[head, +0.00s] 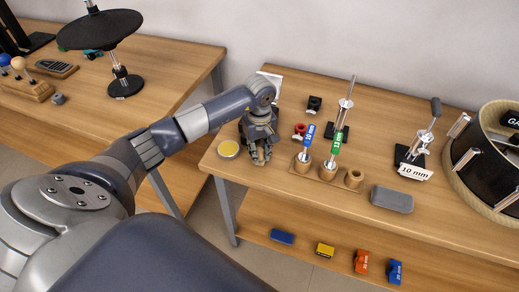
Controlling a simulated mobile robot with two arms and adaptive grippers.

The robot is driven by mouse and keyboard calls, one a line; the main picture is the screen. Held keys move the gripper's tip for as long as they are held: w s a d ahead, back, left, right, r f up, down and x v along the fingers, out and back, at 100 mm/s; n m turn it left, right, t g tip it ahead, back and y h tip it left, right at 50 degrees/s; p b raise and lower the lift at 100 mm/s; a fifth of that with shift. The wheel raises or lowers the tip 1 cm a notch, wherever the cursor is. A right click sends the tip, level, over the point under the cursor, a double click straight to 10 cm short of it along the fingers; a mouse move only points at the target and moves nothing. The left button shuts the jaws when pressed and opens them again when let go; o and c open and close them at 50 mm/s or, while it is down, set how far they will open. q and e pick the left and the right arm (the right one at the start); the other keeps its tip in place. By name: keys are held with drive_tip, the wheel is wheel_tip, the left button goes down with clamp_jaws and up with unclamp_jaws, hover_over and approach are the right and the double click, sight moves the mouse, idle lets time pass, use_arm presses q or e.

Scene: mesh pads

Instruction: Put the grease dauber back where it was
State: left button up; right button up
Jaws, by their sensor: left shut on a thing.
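My left gripper (261,155) is low over the left end of the right-hand bench, fingers pointing down. It is shut on a small tan thing, apparently the grease dauber, which is mostly hidden by the fingers. To the gripper's right is a wooden holder (340,184) with round sockets in a row. A blue-tagged tool (309,135) and a green-tagged tool (336,144) stand in two sockets. The right socket (353,177) looks empty. My right gripper is not in view.
A red-and-black part (300,131) and a black part (314,104) lie behind the holder. A grey case (392,199) lies right of it, with a tagged metal tool (416,155) behind. A large drum (491,150) stands far right. Coloured blocks lie on the lower shelf (300,256).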

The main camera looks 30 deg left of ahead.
sight(260, 150)
use_arm(q)
drive_tip(key=shift+f, duration=0.2)
drive_tip(key=o, duration=0.9)
drive_tip(key=shift+o, duration=0.2)
drive_tip(key=shift+r, duration=0.2)
drive_tip(key=shift+r, duration=0.2)
wheel_tip(260, 150, up, 12)
drive_tip(key=b, duration=0.3)
drive_tip(key=shift+f, duration=0.15)
